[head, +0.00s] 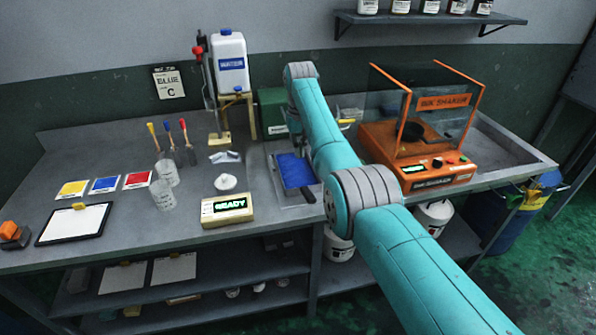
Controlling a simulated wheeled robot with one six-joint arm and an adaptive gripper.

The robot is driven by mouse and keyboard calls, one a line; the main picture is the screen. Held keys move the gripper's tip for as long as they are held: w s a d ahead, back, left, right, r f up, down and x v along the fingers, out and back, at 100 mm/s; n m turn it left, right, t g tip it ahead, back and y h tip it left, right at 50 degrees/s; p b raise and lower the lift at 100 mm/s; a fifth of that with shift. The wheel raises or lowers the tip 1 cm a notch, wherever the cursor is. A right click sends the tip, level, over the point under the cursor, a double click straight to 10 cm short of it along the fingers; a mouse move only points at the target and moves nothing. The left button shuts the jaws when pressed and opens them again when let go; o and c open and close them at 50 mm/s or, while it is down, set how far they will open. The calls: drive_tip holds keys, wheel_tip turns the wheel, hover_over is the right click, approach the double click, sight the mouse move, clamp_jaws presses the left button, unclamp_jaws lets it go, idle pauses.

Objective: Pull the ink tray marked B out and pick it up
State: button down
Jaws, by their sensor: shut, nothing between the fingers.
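A blue sheet or shallow blue tray (295,169) lies on a light metal plate on the bench, just left of my arm. A dark handle-like piece (308,195) sticks out at its front edge. I can read no letter B on it, and I see no other thing clearly marked B. My arm reaches up and away over the bench, and its far joint stands above and behind the blue piece. My gripper cannot be made out; the arm hides that area.
A green box (271,112) stands behind the blue piece. The orange ink shaker (420,160) is to the right. A small READY display (227,209), white dish (225,182), clear cups (161,194) and water dispenser (230,65) are to the left.

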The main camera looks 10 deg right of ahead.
sight(300, 183)
wheel_tip(300, 183, down, 10)
drive_tip(key=shift+d, duration=0.1)
drive_tip(key=shift+s, duration=0.1)
idle(0.5)
drive_tip(key=shift+s, duration=0.15)
drive_tip(key=shift+s, duration=1.7)
